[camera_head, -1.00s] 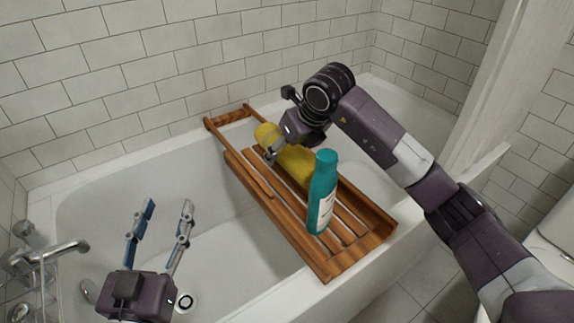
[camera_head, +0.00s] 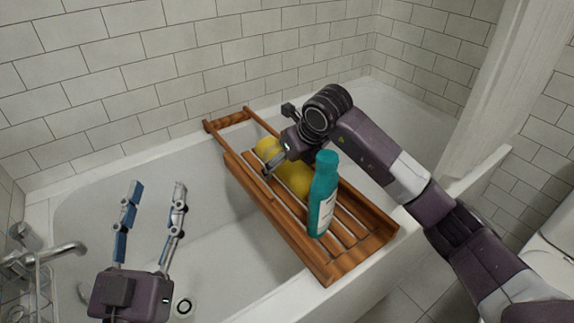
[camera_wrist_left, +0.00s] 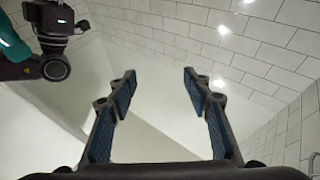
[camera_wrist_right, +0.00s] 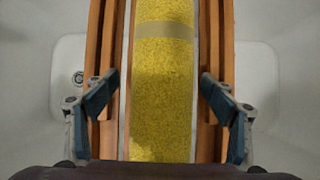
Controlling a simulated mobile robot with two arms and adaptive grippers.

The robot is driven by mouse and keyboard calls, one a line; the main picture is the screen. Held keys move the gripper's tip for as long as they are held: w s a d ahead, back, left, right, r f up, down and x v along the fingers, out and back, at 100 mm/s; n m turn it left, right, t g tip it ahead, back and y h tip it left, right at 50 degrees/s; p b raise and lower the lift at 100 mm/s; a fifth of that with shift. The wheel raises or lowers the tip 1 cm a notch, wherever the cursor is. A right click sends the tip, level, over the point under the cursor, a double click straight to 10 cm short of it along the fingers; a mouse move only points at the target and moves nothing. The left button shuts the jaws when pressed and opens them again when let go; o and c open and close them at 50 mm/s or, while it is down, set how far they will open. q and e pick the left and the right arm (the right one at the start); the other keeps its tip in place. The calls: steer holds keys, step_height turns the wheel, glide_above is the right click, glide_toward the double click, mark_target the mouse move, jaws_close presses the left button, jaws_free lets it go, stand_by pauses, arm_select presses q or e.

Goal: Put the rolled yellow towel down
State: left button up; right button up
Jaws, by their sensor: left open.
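The rolled yellow towel (camera_head: 299,178) lies lengthwise on the slatted wooden bath rack (camera_head: 290,245), partly hidden behind my right gripper in the head view. In the right wrist view the towel (camera_wrist_right: 163,95) runs between the fingers, with a paler band across its upper part. My right gripper (camera_head: 276,166) is over the towel. Its fingers (camera_wrist_right: 158,88) are spread on both sides, with a small gap to the towel on each side. My left gripper (camera_head: 157,187) is open and empty over the left part of the tub, with fingers pointing up in the head view.
A teal bottle (camera_head: 322,196) stands upright on the near part of the rack, close to the towel and my right arm. The rack spans the white bathtub. A faucet (camera_head: 45,253) is at the left, and tiled walls rise behind.

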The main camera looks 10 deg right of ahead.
steer(key=shift+r, duration=0.15)
steer(key=p+v, duration=0.1)
steer(key=v, duration=0.4)
steer(key=shift+w+p, duration=0.1)
steer(key=shift+p, duration=0.2)
steer(key=p+v, duration=0.1)
steer(key=v, duration=0.5)
steer(key=shift+r, duration=0.1)
steer(key=shift+s+d+r, duration=0.1)
steer(key=shift+s+r, duration=0.2)
arm_select(q)
step_height(320, 180, down, 15)
steer(key=a+g+y, duration=0.2)
steer(key=g, duration=0.5)
steer(key=shift+s+g+y, duration=0.25)
steer(key=shift+g+y, duration=0.05)
steer(key=shift+y, duration=0.1)
